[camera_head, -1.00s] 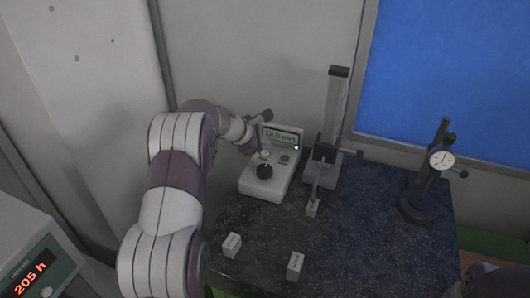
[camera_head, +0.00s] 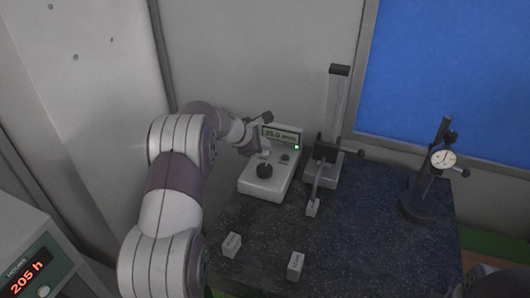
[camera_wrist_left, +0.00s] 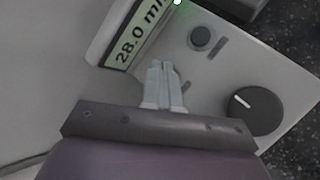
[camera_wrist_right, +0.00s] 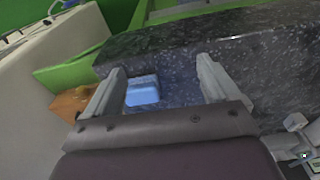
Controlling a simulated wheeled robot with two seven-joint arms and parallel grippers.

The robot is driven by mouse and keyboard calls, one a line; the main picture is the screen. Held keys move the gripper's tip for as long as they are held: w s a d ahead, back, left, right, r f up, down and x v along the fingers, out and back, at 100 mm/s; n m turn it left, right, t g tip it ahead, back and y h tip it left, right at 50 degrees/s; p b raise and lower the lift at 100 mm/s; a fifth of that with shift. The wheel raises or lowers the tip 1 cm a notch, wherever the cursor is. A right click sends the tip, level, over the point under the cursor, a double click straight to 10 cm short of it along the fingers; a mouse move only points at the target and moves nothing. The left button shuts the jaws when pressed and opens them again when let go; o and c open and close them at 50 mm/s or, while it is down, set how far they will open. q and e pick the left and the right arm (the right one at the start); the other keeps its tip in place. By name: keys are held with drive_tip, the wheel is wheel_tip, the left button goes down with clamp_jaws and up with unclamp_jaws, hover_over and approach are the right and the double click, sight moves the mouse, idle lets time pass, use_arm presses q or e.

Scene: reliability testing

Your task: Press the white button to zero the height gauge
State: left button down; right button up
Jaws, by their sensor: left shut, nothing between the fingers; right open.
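The gauge's white console (camera_head: 255,187) stands at the back of the dark table. Its display (camera_head: 281,136) reads 28.0 mm in the left wrist view (camera_wrist_left: 138,35). The panel carries a black knob (camera_wrist_left: 252,110) and a small dark button (camera_wrist_left: 200,38). My left gripper (camera_head: 262,153) is shut and empty, its fingertips (camera_wrist_left: 162,72) over the panel between display and knob. I see no white button; the fingers may hide it. Contact cannot be told. The column stand (camera_head: 333,120) is to the right of the console. My right gripper (camera_wrist_right: 160,70) is open and empty.
Two small white blocks (camera_head: 232,244) (camera_head: 296,265) lie near the table's front. A dial indicator stand (camera_head: 418,205) is at the right. A blue block (camera_wrist_right: 143,91) shows beyond my right fingers. A box with red digits (camera_head: 27,270) stands at the lower left.

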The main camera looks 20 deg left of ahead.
use_arm(q)
drive_tip(key=shift+f+b, duration=0.3)
drive_tip(key=shift+f, duration=0.05)
use_arm(e)
drive_tip(key=shift+f, duration=0.35)
use_arm(q)
drive_tip(key=shift+r+p, duration=0.7)
drive_tip(key=shift+r, duration=0.1)
use_arm(e)
drive_tip(key=shift+r, duration=0.65)
use_arm(q)
drive_tip(key=shift+r, duration=0.1)
use_arm(e)
drive_tip(key=shift+r, duration=0.1)
use_arm(q)
wheel_tip(320, 180, up, 5)
drive_tip(key=p, duration=0.4)
use_arm(e)
wheel_tip(320, 180, up, 4)
